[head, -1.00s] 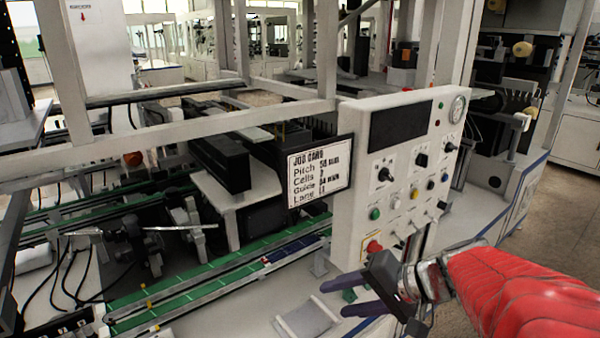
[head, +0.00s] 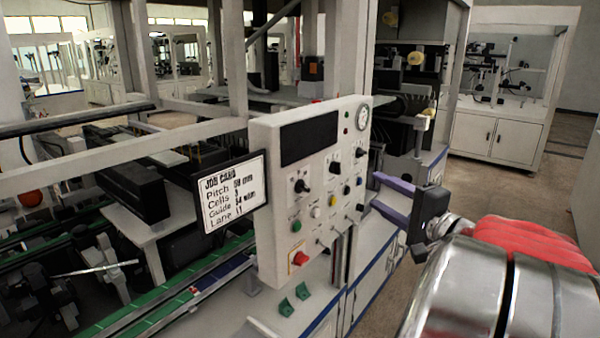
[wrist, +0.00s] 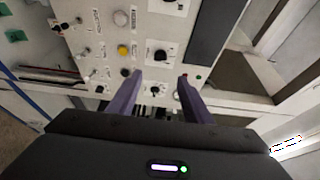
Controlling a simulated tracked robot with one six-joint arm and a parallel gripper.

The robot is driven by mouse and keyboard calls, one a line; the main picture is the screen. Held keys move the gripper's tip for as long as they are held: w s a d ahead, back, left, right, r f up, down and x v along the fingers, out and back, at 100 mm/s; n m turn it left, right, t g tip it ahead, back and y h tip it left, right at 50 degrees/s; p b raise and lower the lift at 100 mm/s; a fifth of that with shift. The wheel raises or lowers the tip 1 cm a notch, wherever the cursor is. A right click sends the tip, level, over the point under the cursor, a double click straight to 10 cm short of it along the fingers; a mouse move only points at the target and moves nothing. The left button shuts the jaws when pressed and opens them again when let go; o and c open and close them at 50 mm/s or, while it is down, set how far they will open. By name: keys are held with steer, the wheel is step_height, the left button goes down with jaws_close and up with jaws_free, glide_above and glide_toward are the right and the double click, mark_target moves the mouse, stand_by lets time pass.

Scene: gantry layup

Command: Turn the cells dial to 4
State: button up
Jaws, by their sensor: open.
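The white control panel (head: 270,180) stands upright in the middle of the head view, with a dark display at the top. Its black rotary knobs include a left one (head: 303,187) and a middle one (head: 334,167); their labels are too small to read, so I cannot tell which is the cells dial. My gripper (head: 374,192) is open and empty, at the right of the panel at mid-height. In the wrist view, its two purple fingers (wrist: 160,78) point at the panel face. A black knob (wrist: 159,56) lies beyond the tips and a smaller one (wrist: 155,90) shows between the fingers.
A job card (head: 234,192) hangs left of the panel; its Cells line looks like 3. A red button (head: 300,258), a green button (head: 296,226) and a round gauge (head: 362,117) are on the panel. Open floor (head: 490,185) lies to the right.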

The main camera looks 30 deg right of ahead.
mark_target(340, 171)
steer(key=shift+w, duration=0.1)
steer(key=w, duration=1.3)
steer(key=shift+w+d, duration=0.3)
steer(key=shift+d, duration=0.05)
steer(key=shift+c, duration=0.3)
steer(key=c, duration=1)
steer(key=shift+m, duration=0.5)
steer(key=m+g, duration=0.1)
steer(key=m, duration=0.1)
steer(key=shift+m+g, duration=0.4)
steer(key=shift+d+r+m+g+y, duration=0.15)
steer(key=shift+m+g+y, duration=0.65)
steer(key=shift+m, duration=0.8)
